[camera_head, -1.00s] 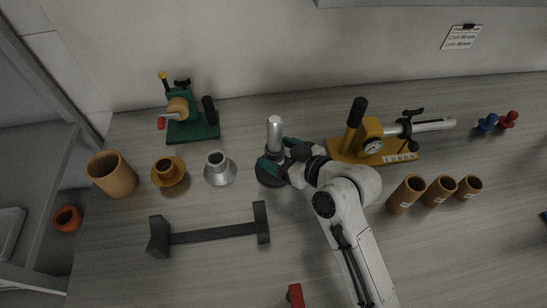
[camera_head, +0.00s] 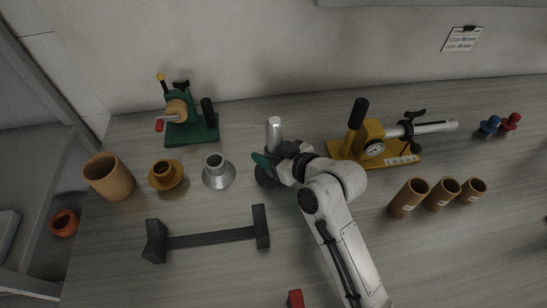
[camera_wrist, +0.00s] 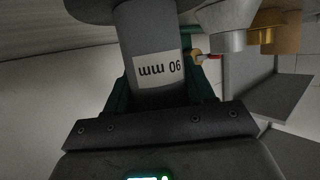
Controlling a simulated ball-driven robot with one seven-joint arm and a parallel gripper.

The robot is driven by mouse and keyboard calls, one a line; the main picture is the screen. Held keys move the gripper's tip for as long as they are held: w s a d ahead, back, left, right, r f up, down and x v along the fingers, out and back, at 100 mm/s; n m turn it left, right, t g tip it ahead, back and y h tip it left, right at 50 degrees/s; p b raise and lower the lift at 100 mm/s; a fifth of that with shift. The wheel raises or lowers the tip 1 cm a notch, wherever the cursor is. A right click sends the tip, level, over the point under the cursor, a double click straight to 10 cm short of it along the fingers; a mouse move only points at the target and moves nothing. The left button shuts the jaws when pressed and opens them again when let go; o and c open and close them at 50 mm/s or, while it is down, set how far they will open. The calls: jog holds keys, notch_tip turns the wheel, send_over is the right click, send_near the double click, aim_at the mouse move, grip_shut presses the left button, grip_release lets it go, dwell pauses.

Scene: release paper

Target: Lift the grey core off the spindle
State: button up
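The grey core (camera_wrist: 155,45) stands upright on the spindle and fills the middle of the wrist view. Its white label reads "90 mm", upside down. In the head view, the bright silver spindle top (camera_head: 274,131) rises above my gripper (camera_head: 268,165), which hides most of the core. The dark round base (camera_head: 263,180) shows partly below. In the wrist view, the green fingers of my gripper (camera_wrist: 160,88) lie on both sides of the core, close to its surface. Their inner faces are hidden, so I cannot tell whether they press on it.
A silver cone (camera_head: 218,171) and a yellow flanged piece (camera_head: 166,174) stand left of the spindle. A dark cradle (camera_head: 210,237) lies in front. Brown tubes (camera_head: 409,197) stand farther right.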

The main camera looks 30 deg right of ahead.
aim_at(269, 132)
jog(key=c, duration=0.5)
jog(key=shift+r+p, duration=3)
jog(key=shift+r, duration=0.5)
jog(key=shift+r, duration=0.1)
jog(key=shift+r+p, duration=2.7)
jog(key=shift+r, duration=0.75)
jog(key=shift+r, duration=0.1)
jog(key=shift+r, duration=3.35)
